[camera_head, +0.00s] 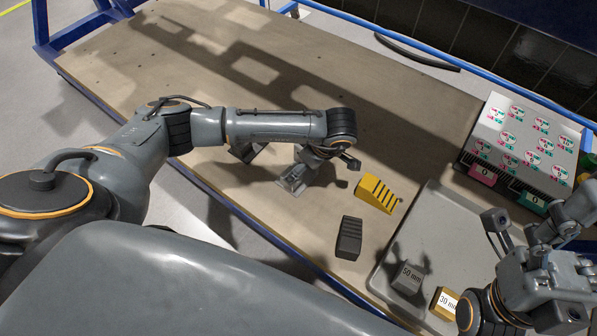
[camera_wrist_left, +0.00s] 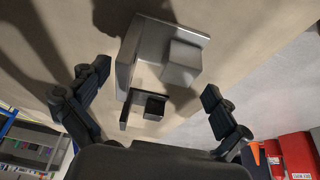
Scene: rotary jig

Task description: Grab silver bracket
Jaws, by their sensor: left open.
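The silver bracket (camera_head: 293,181) lies on the wooden table below my left arm's end in the head view. In the left wrist view the bracket (camera_wrist_left: 187,62) shows as a grey metal plate with a raised block, ahead of and between my spread fingers. My left gripper (camera_wrist_left: 155,82) is open and empty; no contact with the bracket shows. In the head view the left gripper (camera_head: 333,160) is partly hidden by its own wrist. My right gripper (camera_head: 535,215) is open and empty above the grey tray, at the right.
A yellow striped wedge (camera_head: 377,193) and a dark ribbed block (camera_head: 349,238) lie right of the bracket. A grey tray (camera_head: 437,205) holds blocks marked 50 mm (camera_head: 408,278) and 30 mm (camera_head: 445,302). A labelled box (camera_head: 525,145) stands at right. A dark grey piece (camera_head: 247,152) lies behind the left forearm.

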